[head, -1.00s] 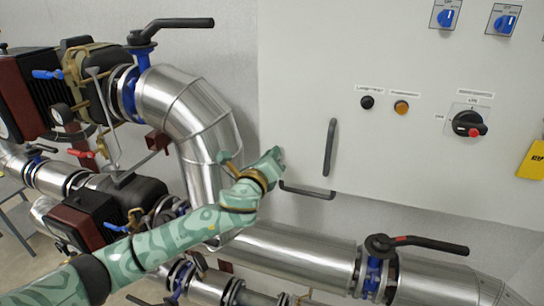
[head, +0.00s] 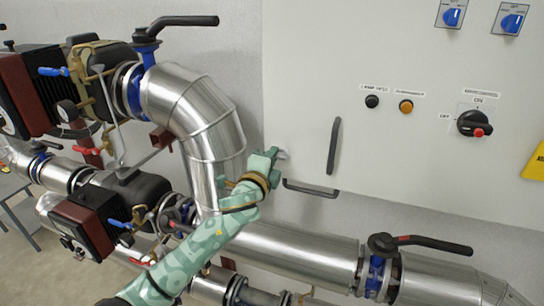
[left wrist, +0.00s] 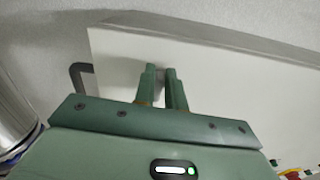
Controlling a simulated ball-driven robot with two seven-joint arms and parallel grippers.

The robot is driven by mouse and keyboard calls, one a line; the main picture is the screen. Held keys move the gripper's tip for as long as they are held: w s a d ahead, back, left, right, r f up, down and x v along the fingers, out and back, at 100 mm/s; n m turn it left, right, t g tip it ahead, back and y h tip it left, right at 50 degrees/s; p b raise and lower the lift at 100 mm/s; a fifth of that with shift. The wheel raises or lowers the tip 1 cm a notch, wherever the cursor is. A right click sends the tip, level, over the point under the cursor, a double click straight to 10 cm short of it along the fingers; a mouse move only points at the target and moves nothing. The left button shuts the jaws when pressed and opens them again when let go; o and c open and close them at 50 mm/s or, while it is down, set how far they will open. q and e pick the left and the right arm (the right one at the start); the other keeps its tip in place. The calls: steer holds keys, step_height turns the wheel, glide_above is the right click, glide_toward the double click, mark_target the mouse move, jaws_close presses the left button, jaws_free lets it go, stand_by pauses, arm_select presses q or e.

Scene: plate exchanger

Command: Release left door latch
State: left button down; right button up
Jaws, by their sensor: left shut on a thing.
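The light grey cabinet (head: 400,60) fills the right of the head view. My left gripper (head: 278,154) is at its lower left edge. It is shut on a small pale latch (head: 283,155), of which only a bit shows past the fingertips. In the left wrist view the two green fingers (left wrist: 162,74) are close together against the pale panel (left wrist: 215,75), with a narrow gap between them; the latch is hidden there. A dark upright door handle (head: 333,146) stands to the right of the gripper. My right gripper is not in view.
A dark horizontal bar handle (head: 310,188) sits just below and right of the gripper. A large silver elbow pipe (head: 195,120) stands close on the left. A horizontal pipe (head: 290,246) with a black-levered valve (head: 420,243) runs below the cabinet.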

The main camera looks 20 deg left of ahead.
arm_select(q)
steer(key=shift+f+n, duration=0.1)
steer(key=shift+n, duration=0.4)
steer(key=c, duration=1.5)
jaws_free()
steer(key=shift+o, duration=0.2)
steer(key=s+b, duration=0.1)
steer(key=s, duration=1.5)
steer(key=shift+s+a+b, duration=0.2)
steer(key=shift+a+b, duration=0.15)
steer(key=shift+b, duration=0.05)
